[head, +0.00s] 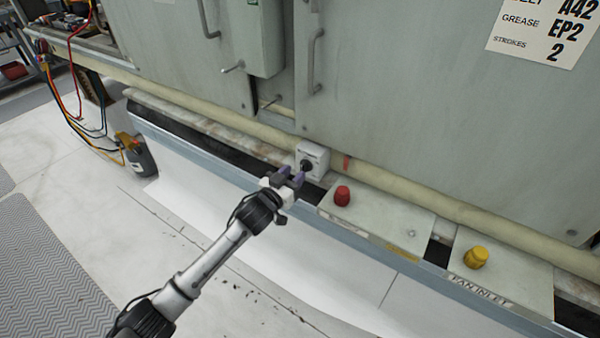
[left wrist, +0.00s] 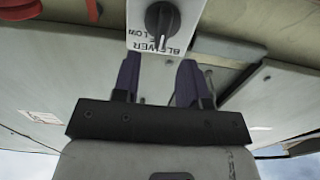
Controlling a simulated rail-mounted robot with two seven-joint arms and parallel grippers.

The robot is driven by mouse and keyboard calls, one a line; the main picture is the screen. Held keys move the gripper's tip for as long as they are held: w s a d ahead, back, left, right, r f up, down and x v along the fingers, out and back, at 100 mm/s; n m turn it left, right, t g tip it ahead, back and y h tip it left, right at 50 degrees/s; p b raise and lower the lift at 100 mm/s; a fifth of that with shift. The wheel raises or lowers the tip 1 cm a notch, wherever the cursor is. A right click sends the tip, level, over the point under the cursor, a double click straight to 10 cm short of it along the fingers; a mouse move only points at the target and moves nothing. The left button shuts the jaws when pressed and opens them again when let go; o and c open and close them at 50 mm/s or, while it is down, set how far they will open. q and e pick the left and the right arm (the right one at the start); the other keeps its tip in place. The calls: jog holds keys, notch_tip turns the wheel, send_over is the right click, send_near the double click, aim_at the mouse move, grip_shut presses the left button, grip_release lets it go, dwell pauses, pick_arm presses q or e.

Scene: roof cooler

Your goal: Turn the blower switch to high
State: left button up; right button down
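The blower switch is a black rotary knob (left wrist: 162,20) on a small white box (head: 312,155). The box is fixed low on the grey cabinet, beside the pale pipe. In the left wrist view the box label shows upside down and reads "BLOWER" and "LOW"; other markings are cut off. My left gripper (head: 289,174) is just in front of the box, with its purple fingers pointing at the knob. In the left wrist view the fingers (left wrist: 158,80) are apart with nothing between them, and the knob lies beyond their tips. My right gripper is not in view.
A red knob (head: 342,196) and a yellow knob (head: 476,257) stand on ledge panels to the right, the yellow one near a "FAN INLET" label. Cabinet handles (head: 315,62) hang above. A metal ledge rail (head: 225,178) runs along the front.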

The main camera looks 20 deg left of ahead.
aim_at(301, 166)
pick_arm(q)
jog(key=shift+b+x, duration=0.7)
jog(key=shift+x, duration=1.3)
jog(key=shift+c, duration=0.4)
grip_shut()
